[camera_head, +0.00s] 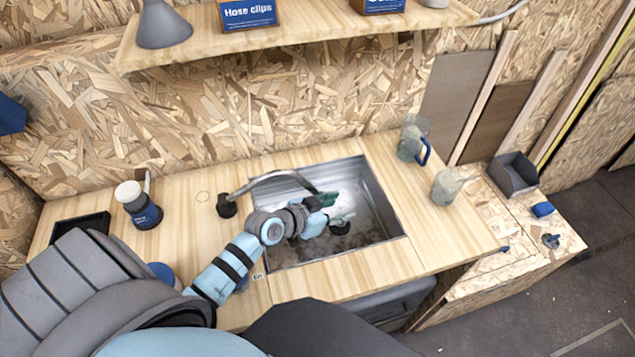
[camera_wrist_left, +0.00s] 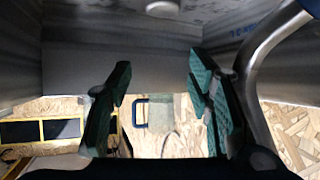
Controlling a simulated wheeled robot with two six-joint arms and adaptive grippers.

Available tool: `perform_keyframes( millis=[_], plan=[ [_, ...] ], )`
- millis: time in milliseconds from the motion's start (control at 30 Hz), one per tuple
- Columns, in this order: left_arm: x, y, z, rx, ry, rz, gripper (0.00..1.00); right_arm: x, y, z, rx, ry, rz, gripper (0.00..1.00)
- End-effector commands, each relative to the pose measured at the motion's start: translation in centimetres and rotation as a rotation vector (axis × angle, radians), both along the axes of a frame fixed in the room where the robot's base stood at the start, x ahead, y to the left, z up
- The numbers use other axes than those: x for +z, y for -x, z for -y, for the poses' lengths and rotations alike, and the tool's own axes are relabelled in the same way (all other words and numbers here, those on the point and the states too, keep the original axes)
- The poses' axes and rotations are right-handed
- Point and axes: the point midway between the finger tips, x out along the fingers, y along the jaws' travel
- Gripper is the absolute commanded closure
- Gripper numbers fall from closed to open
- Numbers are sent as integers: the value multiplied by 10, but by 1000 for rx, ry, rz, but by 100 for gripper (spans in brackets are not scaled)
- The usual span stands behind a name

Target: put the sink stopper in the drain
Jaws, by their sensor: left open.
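The metal sink (camera_head: 376,190) is set into the wooden counter. A small dark round thing (camera_head: 340,227) lies low in the sink, just below my left fingertips in the head view; I cannot tell whether it is the stopper or the drain. My left gripper (camera_head: 338,208) is inside the sink opening, with its green fingers spread. In the left wrist view the gripper (camera_wrist_left: 162,92) is open, with nothing held between the fingers. A pale round shape (camera_wrist_left: 162,6) is cut off at that view's top edge; it may be the drain. My right gripper is not in view.
The curved faucet (camera_head: 262,181) reaches over the sink near my left wrist; its pipe (camera_wrist_left: 262,60) shows close in the wrist view. A glass jug (camera_head: 410,147) and another clear vessel (camera_head: 445,188) stand right of the sink. A blue-labelled bottle (camera_head: 143,212) stands left.

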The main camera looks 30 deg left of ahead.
Motion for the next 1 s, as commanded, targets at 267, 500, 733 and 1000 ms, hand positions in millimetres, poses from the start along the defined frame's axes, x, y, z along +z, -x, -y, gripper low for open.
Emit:
perform_keyframes(
  millis=[267, 500, 733, 1000],
  plan=[
    [41, 54, -22, -4, -12, 7, 53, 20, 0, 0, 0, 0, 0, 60],
    [63, 91, -35, -2, -11, 10, 53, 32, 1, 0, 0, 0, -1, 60],
    [66, 96, -37, -2, -8, 13, 53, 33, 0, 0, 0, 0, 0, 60],
    [66, 95, -37, -2, -8, 14, 53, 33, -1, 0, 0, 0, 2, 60]
  ],
)
